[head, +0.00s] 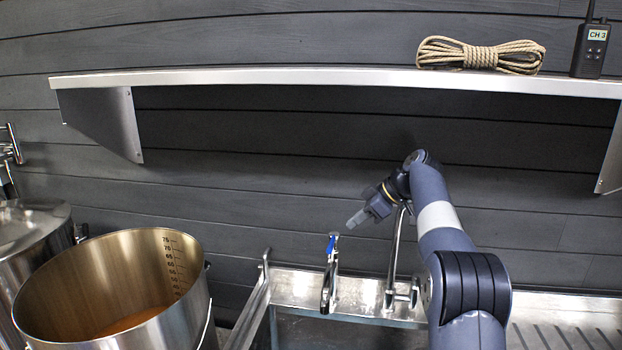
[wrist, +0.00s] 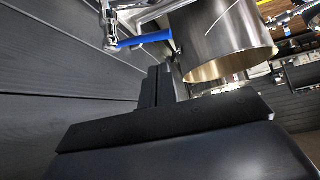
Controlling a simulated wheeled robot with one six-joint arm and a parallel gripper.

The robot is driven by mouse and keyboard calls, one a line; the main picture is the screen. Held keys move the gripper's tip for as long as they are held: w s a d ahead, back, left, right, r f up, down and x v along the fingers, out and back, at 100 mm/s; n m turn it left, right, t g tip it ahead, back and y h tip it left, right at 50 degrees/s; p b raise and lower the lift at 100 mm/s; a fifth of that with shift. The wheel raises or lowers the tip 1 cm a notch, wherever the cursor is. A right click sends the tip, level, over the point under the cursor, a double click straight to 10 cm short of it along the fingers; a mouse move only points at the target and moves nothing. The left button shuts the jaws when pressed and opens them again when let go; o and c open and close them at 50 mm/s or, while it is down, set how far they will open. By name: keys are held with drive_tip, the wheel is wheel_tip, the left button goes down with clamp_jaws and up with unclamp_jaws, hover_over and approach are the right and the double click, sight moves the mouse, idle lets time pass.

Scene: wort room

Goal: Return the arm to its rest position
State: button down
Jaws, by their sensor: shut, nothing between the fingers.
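My gripper (head: 356,218) is shut and empty in the head view, at the end of my raised arm. It points left and slightly down, in the air above the sink's back ledge, near the blue-handled tap. In the wrist view its closed fingers (wrist: 160,84) show as a dark block in the middle, with nothing between them. The arm reaches up from the lower right of the head view and bends at a high joint.
A steel pot (head: 195,318) with amber liquid stands left of the sink (head: 300,288). A tap with a blue handle (head: 331,244) and a tall spout (head: 394,262) rise from the ledge. Above, a wall shelf (head: 300,78) holds coiled rope (head: 480,55) and a radio (head: 590,48).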

drive_tip(key=x, duration=1)
drive_tip(key=shift+a+f+p, duration=0.15)
drive_tip(key=shift+f+p, duration=0.05)
drive_tip(key=shift+p, duration=0.2)
drive_tip(key=shift+r, duration=0.1)
drive_tip(key=v, duration=1.1)
drive_tip(key=x, duration=1.1)
drive_tip(key=shift+s+a, duration=0.1)
drive_tip(key=shift+a, duration=0.05)
drive_tip(key=w+a+m+t+h+p, duration=0.2)
drive_tip(key=w+a+m+t+h, duration=0.3)
drive_tip(key=w+m, duration=0.4)
drive_tip(key=shift+a+r+m+t+h+p, duration=0.15)
drive_tip(key=shift+a+m+t+h+p, duration=0.2)
drive_tip(key=shift+a+m+h, duration=1.1)
